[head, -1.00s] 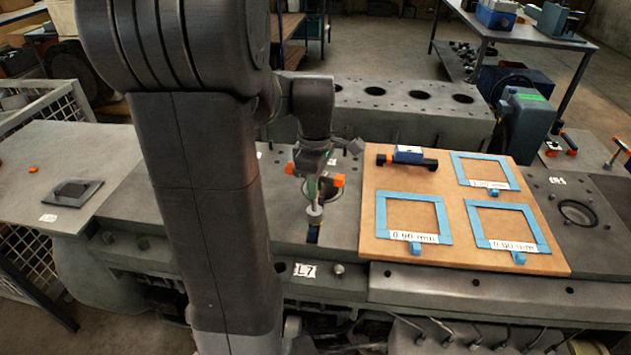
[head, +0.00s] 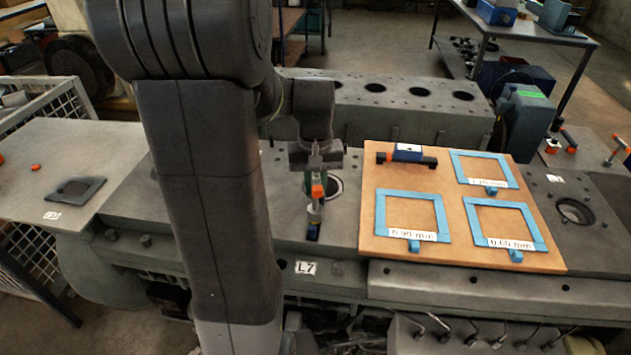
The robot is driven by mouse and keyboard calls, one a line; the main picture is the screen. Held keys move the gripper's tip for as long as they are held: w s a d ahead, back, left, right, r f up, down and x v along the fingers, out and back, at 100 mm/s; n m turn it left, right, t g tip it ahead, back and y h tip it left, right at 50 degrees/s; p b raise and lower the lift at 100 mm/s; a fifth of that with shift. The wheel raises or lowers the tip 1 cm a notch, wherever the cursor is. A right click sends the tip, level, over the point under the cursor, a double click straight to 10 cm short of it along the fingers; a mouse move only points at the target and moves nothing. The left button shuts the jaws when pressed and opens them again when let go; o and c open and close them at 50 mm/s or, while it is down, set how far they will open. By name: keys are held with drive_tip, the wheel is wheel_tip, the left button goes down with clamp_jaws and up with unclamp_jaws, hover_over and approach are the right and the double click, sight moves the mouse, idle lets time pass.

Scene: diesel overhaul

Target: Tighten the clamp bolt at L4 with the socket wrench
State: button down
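My gripper (head: 318,170) hangs over the engine deck (head: 275,215), in front of a round bore (head: 335,185). It appears shut on the socket wrench (head: 317,190), an upright tool with an orange-ended cross handle, seen nearly end-on. The wrench's shaft points down to a small dark and blue piece (head: 313,232) at the deck's front edge. The socket's lower end is too small to tell whether it sits on a bolt head. A tag reading L7 (head: 306,268) is on the front face just below. No L4 tag is readable; my arm covers part of the deck to the left.
A tan board (head: 376,225) with several blue frames lies right of the wrench. A blue and black tool (head: 408,153) lies on its back edge. A block with round holes (head: 400,100) stands behind. A grey side table (head: 60,150) is at left.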

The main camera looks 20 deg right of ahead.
drive_tip(key=m, duration=0.6)
drive_tip(key=shift+r+p, duration=0.85)
drive_tip(key=shift+p, duration=0.1)
drive_tip(key=shift+f, duration=0.1)
drive_tip(key=shift+n, duration=0.3)
